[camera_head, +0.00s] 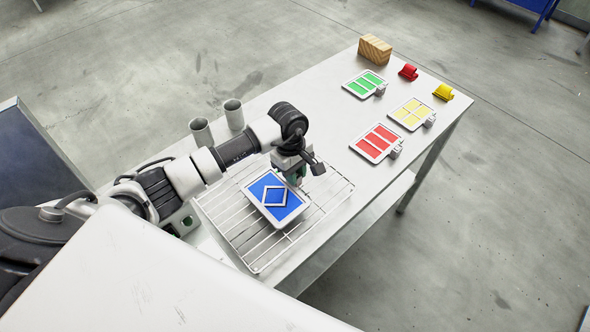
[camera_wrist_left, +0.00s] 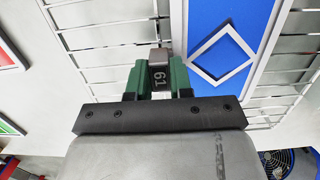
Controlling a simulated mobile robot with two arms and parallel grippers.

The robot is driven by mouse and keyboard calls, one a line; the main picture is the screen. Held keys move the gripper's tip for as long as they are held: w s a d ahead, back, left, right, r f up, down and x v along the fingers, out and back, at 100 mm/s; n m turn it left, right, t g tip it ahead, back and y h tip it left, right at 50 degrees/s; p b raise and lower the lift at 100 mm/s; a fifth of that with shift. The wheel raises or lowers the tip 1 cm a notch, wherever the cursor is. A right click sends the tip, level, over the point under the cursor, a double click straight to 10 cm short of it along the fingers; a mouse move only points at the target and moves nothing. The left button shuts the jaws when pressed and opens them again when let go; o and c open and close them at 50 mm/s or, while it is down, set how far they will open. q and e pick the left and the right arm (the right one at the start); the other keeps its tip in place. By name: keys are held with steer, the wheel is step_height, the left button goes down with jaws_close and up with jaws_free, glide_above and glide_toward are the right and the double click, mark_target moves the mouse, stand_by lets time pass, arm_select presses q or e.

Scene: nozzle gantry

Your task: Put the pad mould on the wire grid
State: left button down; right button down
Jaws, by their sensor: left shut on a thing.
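The pad mould (camera_head: 274,199) is a white-rimmed plate with a blue face and a white diamond outline. In the head view it lies over the wire grid (camera_head: 229,226), inside the grid's outline; I cannot tell whether it touches the wires. In the left wrist view the blue mould (camera_wrist_left: 278,22) shows at the upper right, with grid wires (camera_wrist_left: 100,44) around it. My left gripper (camera_head: 297,176) is at the mould's far right edge. In the wrist view its green fingers (camera_wrist_left: 160,78) are shut on the mould's grey numbered grip block.
Green (camera_head: 365,84), yellow (camera_head: 411,114) and red (camera_head: 376,143) plates lie farther along the white table (camera_head: 330,112). A wooden block (camera_head: 375,50), a red clip (camera_head: 408,71) and a yellow clip (camera_head: 443,92) are at the far end. Two grey cups (camera_head: 234,114) stand behind my left arm.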

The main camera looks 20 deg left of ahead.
arm_select(q)
steer(key=c, duration=1.4)
jaws_free()
steer(key=shift+f, duration=0.15)
steer(key=shift+c, duration=0.2)
steer(key=o, duration=0.4)
steer(key=shift+o, duration=0.2)
steer(key=shift+r, duration=0.25)
steer(key=shift+w+r, duration=0.1)
steer(key=shift+r, duration=0.2)
step_height(320, 180, up, 11)
steer(key=a+b, duration=0.1)
steer(key=b, duration=0.2)
steer(key=shift+w+a, duration=0.25)
steer(key=shift+a, duration=0.05)
